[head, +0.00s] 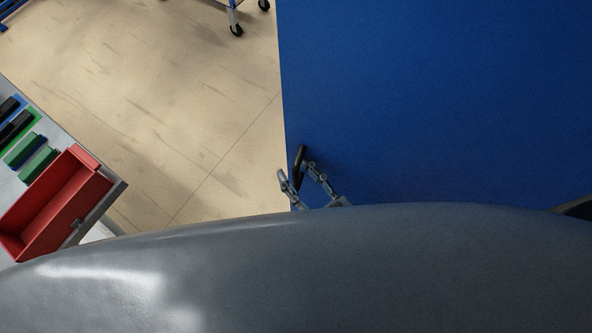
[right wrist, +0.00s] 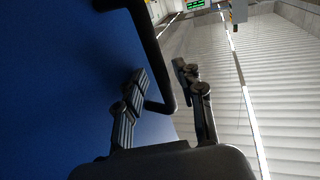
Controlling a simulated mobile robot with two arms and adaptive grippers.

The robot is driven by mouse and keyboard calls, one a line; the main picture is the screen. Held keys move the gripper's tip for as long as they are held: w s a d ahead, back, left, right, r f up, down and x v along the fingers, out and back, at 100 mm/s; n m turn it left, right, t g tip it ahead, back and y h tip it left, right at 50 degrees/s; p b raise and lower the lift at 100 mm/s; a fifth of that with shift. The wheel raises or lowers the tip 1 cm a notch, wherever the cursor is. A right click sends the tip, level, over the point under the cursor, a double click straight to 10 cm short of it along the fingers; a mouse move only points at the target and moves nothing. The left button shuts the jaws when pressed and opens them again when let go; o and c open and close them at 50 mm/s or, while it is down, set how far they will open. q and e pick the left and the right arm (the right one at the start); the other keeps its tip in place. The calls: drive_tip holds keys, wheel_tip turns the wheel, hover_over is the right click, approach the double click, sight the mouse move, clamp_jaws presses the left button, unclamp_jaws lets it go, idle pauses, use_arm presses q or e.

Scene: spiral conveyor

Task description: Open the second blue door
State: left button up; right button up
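The blue door (head: 430,100) fills the right of the head view; its left edge runs up and down near the middle. A black bar handle (head: 300,156) is on the door close to that edge. My right gripper (head: 296,170) is at the handle, with one finger on each side. In the right wrist view the fingers (right wrist: 159,68) are spread apart and the handle (right wrist: 153,45) passes between them. I cannot tell whether either finger touches it. The door also fills the left of that view (right wrist: 50,80). My left gripper is not in view.
A grey table (head: 117,188) at the left holds a red bin (head: 55,205) and several green, blue and black items. A wheeled cart (head: 234,18) stands at the top. The tan floor (head: 180,110) between table and door is clear. My grey body covers the bottom.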

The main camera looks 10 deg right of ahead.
drive_tip(key=shift+a, duration=0.15)
drive_tip(key=v, duration=1.2)
drive_tip(key=shift+f, duration=0.15)
drive_tip(key=s+d+f+m+g+h+b, duration=0.1)
drive_tip(key=s+d+f+g+h+b, duration=0.2)
drive_tip(key=f, duration=1.4)
drive_tip(key=d+f+m+g+h+b, duration=0.15)
drive_tip(key=d+f+g, duration=0.3)
drive_tip(key=f, duration=1.35)
drive_tip(key=s+d+f+g+h+b, duration=0.25)
drive_tip(key=d+f+h, duration=0.2)
drive_tip(key=f, duration=1.25)
drive_tip(key=s+d+f+m+g+b, duration=0.1)
drive_tip(key=s+d+f+g+b, duration=0.1)
drive_tip(key=s+f+g, duration=0.2)
wheel_tip(320, 180, down, 4)
drive_tip(key=shift+s+f+b, duration=0.25)
drive_tip(key=shift+s+b, duration=0.15)
drive_tip(key=shift+s, duration=0.75)
